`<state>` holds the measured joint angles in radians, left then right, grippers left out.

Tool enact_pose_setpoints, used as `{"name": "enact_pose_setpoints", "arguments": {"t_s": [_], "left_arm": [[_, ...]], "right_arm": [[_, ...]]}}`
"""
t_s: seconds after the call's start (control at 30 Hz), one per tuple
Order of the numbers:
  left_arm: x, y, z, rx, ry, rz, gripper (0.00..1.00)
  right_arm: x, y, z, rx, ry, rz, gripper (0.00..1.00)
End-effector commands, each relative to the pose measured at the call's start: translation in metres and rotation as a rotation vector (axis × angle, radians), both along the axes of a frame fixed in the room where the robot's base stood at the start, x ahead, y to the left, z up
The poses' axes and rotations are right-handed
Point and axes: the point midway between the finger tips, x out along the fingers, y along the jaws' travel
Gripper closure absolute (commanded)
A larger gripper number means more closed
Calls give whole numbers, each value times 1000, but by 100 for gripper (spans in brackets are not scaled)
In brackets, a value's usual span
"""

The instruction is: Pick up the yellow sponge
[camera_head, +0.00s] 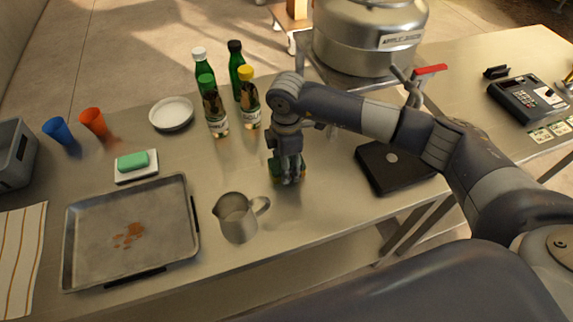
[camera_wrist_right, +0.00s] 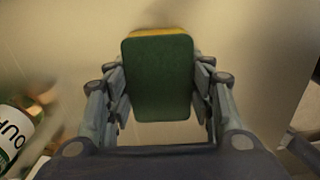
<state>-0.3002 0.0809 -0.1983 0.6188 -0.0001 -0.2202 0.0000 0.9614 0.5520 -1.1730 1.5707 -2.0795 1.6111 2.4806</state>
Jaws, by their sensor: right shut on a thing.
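The yellow sponge (camera_wrist_right: 158,80) shows in the right wrist view between my fingers, with its green scouring side toward the camera and a yellow edge at the far end. My right gripper (camera_wrist_right: 160,95) is shut on it, a finger against each side. In the head view my right gripper (camera_head: 288,178) points down over the counter, and only small parts of the sponge (camera_head: 302,172) show around the fingers. I cannot tell whether the sponge still touches the counter. My left gripper is not in view.
A metal jug (camera_head: 238,222) stands close to the left of the gripper. Several bottles (camera_head: 218,118) stand behind it. A black scale (camera_head: 388,168) lies to its right. A baking tray (camera_head: 80,262), a green soap bar (camera_head: 133,161) and cups (camera_head: 93,122) are further left.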

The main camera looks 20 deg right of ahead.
Motion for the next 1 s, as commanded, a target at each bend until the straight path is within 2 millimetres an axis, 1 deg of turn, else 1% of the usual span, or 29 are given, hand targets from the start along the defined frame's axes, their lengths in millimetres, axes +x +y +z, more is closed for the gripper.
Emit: {"name": "enact_pose_setpoints", "arguments": {"t_s": [0.17, 0.3, 0.37, 0.7, 0.8, 1.0], "left_arm": [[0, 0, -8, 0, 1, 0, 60], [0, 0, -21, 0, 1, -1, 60], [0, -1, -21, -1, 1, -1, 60], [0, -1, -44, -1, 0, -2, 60], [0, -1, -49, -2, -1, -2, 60], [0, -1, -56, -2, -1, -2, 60]], "right_arm": [[1, 0, 12, 1, -4, 0, 59], [2, 0, 33, 0, -6, 2, 59], [-12, -4, 31, -1, 1, 2, 59], [-89, -21, 38, -1, -1, 3, 59], [-110, -26, 41, -2, -1, 2, 59], [-140, -33, 45, -1, 0, 1, 59]]}}
